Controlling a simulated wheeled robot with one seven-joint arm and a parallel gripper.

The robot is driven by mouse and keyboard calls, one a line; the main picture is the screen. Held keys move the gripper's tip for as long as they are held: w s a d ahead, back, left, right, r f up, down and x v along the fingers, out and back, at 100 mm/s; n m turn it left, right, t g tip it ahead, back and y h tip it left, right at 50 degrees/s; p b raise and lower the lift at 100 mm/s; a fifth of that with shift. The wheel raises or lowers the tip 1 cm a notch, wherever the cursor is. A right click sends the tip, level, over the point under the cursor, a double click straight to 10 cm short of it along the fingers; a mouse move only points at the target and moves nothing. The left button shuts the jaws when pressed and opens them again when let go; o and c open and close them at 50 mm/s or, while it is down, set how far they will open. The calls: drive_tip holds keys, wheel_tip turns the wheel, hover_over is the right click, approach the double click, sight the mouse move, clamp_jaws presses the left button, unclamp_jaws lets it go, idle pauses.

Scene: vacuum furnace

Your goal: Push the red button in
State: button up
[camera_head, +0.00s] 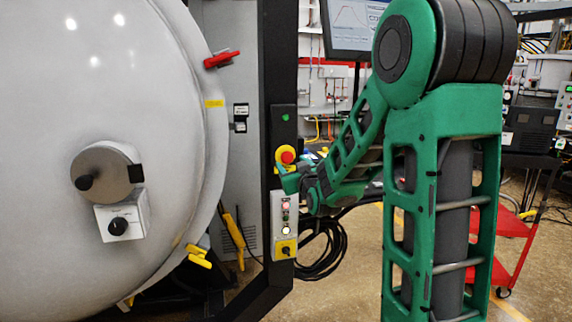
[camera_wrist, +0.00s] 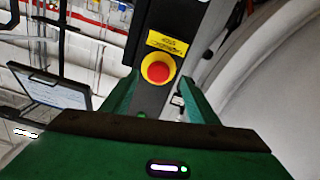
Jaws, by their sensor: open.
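The red button (camera_head: 287,157) is a round mushroom head in a yellow ring, on the black post beside the furnace. It also shows in the wrist view (camera_wrist: 157,69), centred just beyond my fingertips. The yellow ring (camera_wrist: 157,70) surrounds it, with a yellow label (camera_wrist: 167,42) above. My gripper (camera_head: 292,180) is green and reaches the post from the right, close by the button in the head view. In the wrist view my gripper (camera_wrist: 158,92) is open, with one finger on either side below the button and nothing between them. Contact with the button cannot be told.
The rounded grey furnace door (camera_head: 70,200) fills the left. A control panel (camera_head: 284,225) with small buttons and a yellow switch sits below the red button. A monitor (camera_head: 350,25) stands behind my arm, and a red cart (camera_head: 515,225) is at right. Black cables (camera_head: 322,250) lie coiled near the post.

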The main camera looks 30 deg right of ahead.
drive_tip(key=v, duration=0.5)
drive_tip(key=shift+s+a, duration=0.1)
drive_tip(key=shift+s, duration=0.2)
drive_tip(key=s+f+m+g+y, duration=0.2)
drive_tip(key=s+f+m+g, duration=0.1)
drive_tip(key=s+f+g, duration=1.05)
drive_tip(key=s+a+m+g+y, duration=0.1)
drive_tip(key=s+a+g, duration=0.1)
drive_tip(key=s, duration=0.9)
drive_tip(key=s+a+m+g+y, duration=0.1)
drive_tip(key=s+a+g+y, duration=0.1)
drive_tip(key=s, duration=1)
drive_tip(key=shift+a+f, duration=0.4)
drive_tip(key=shift+a, duration=0.15)
